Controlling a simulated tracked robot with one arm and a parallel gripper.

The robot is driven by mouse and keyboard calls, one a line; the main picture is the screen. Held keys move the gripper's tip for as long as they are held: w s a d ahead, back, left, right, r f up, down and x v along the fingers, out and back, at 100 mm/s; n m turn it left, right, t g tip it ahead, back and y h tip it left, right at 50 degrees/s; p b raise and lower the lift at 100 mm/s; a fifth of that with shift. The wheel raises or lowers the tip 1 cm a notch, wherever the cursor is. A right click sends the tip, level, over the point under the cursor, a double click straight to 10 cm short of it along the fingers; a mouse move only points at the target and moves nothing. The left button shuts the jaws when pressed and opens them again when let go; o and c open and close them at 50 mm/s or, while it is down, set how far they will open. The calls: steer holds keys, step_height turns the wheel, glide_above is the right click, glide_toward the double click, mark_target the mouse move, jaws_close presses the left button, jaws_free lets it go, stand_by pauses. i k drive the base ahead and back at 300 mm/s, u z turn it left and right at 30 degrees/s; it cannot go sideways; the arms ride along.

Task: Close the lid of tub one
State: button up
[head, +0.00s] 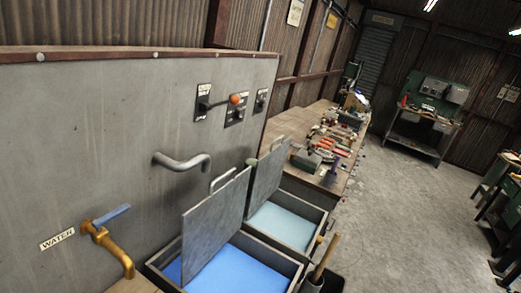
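Two grey tubs stand in a row beside a grey metal panel. The nearer tub (283,262) holds bright blue liquid (232,272), and its grey lid (212,226) stands raised with a handle (222,180) on its top edge. The farther tub (313,217) holds pale blue liquid (284,224), and its lid (265,180) is also raised. I cannot read a number on either tub, so I cannot tell which is tub one. My gripper is not in view.
The panel (130,120) carries a bent grey pipe (182,162), an orange-knobbed lever (234,99) and a brass water tap (110,246). Wooden handles (326,255) stick up right of the nearer tub. A cluttered workbench (325,150) lies beyond. Concrete floor (420,200) is open at right.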

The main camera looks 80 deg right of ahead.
mark_target(268, 174)
steer(key=z, duration=2.6)
steer(key=k, duration=1.1)
steer(key=z, duration=0.85)
steer(key=i, duration=1.45)
steer(key=u, duration=0.35)
steer(key=i, duration=1.2)
steer(key=u, duration=1.25)
steer(key=i, duration=0.7)
steer(key=u, duration=0.45)
